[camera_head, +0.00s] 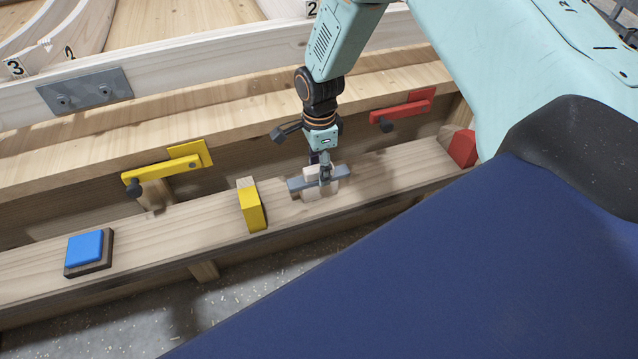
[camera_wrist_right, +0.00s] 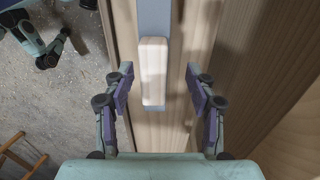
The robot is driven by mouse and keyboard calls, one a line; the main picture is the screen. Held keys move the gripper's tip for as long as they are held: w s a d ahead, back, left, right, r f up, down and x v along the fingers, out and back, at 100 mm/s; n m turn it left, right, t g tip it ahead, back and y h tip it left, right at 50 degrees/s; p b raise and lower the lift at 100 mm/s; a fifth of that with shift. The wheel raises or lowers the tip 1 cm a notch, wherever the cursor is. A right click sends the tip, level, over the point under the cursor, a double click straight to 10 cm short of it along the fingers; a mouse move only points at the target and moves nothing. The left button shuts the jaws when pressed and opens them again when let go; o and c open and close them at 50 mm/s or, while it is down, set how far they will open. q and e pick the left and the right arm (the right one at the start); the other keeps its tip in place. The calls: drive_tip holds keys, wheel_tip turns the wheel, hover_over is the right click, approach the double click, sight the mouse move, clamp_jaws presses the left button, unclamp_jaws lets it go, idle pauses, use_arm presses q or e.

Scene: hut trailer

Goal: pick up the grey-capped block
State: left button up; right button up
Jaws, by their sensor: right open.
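The grey-capped block (camera_head: 300,184) sits on the wooden beam in the head view, a pale wooden piece with a grey bar across it. In the right wrist view the pale piece (camera_wrist_right: 153,60) shows with a grey strip beneath and beyond it. My right gripper (camera_head: 324,170) is directly above the block and hides part of it. In the wrist view the open fingers (camera_wrist_right: 158,76) stand on either side of the block, with gaps on both sides. I cannot tell their exact height over it.
On the same beam (camera_head: 180,229) are a yellow block (camera_head: 251,209), a blue button-like block (camera_head: 86,247) and a red block (camera_head: 463,148). Yellow (camera_head: 160,170) and red (camera_head: 403,110) latches are on the wall behind. The floor lies below the beam's front edge.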

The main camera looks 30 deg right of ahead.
sight(318, 182)
drive_tip(key=shift+a+f, duration=0.15)
drive_tip(key=shift+f, duration=0.2)
drive_tip(key=f+b, duration=0.1)
drive_tip(key=f, duration=0.2)
drive_tip(key=f+b, duration=0.1)
drive_tip(key=shift+s+f+b, duration=0.2)
drive_tip(key=shift+s+b, duration=0.1)
drive_tip(key=shift+b, duration=0.05)
drive_tip(key=shift+a+r, duration=0.15)
drive_tip(key=shift+a, duration=0.05)
drive_tip(key=shift+d, duration=0.15)
drive_tip(key=c, duration=0.4)
clamp_jaws()
